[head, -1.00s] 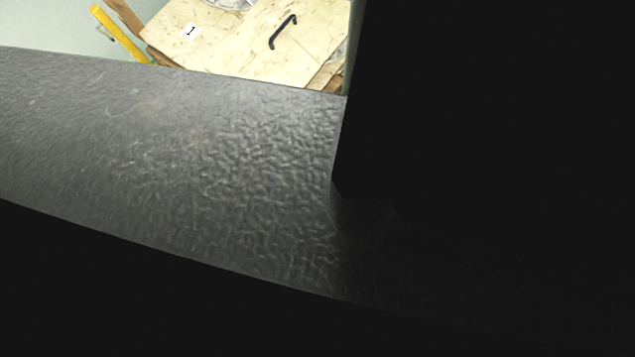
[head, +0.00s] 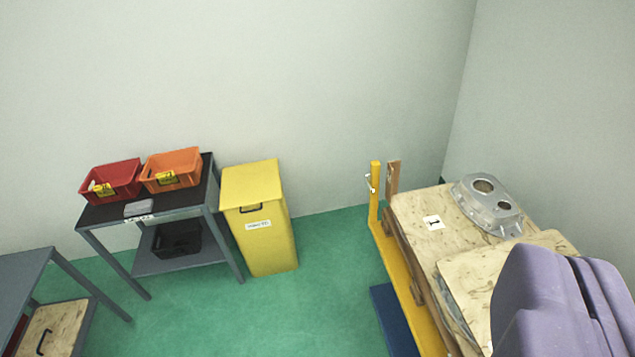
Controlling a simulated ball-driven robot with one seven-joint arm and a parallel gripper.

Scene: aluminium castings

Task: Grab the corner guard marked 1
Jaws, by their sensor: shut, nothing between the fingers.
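A white label marked 1 (head: 433,222) lies on the wooden top (head: 412,207) of a stack at the right. A brown upright piece (head: 393,177) stands at that stack's far left corner, behind a yellow post (head: 375,195). I see no mark on the brown piece and cannot tell if it is the corner guard. A second wooden board (head: 478,272) lies nearer. A large purple rounded body, probably part of my arm, covers the near right of the stack. I cannot make out my gripper's fingers.
A grey metal casting (head: 470,205) sits on the stack. A blue object (head: 391,318) lies beside the yellow frame. A yellow bin (head: 262,245) and a dark table (head: 175,204) with red (head: 110,183) and orange (head: 172,170) boxes stand left. Green floor (head: 325,285) is clear between.

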